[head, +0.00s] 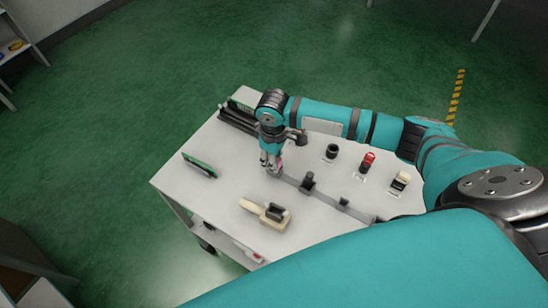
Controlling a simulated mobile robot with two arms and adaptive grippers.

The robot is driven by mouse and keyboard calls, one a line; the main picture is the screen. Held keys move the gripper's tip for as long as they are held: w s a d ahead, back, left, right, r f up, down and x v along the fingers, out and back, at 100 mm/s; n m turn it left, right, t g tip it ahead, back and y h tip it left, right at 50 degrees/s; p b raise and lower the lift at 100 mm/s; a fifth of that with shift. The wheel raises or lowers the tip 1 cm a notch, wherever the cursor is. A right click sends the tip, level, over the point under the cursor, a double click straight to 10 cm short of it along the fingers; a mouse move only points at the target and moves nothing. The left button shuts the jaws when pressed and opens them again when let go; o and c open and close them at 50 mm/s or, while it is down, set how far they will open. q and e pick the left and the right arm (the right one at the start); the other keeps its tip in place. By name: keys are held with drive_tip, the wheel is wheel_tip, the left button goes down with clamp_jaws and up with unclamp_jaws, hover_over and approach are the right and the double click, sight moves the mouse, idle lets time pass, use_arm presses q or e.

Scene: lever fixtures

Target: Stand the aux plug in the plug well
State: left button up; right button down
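My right arm reaches in from the right over a white table, and my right gripper (271,164) points down at the table's middle. A small pinkish bit (278,168) shows at its fingertips. I cannot tell whether it is a held plug, or how far the fingers are apart. A dark round piece with a hollow-looking top (332,151) stands behind and to the right of the gripper; it may be the plug well, but no label is readable. My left gripper is not in view.
The white table (222,190) holds a red-topped piece (368,160), a cream-and-black piece (400,181), a dark block (308,182) on a grey strip, a cream lever fixture (266,213), a green-edged panel (200,165) and a dark rack (238,116). Its front left is clear.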

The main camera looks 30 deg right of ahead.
drive_tip(key=shift+f, duration=0.15)
drive_tip(key=c, duration=1.1)
unclamp_jaws()
wheel_tip(320, 180, up, 12)
drive_tip(key=shift+r+b, duration=0.15)
drive_tip(key=shift+b, duration=0.8)
drive_tip(key=shift+a, duration=0.1)
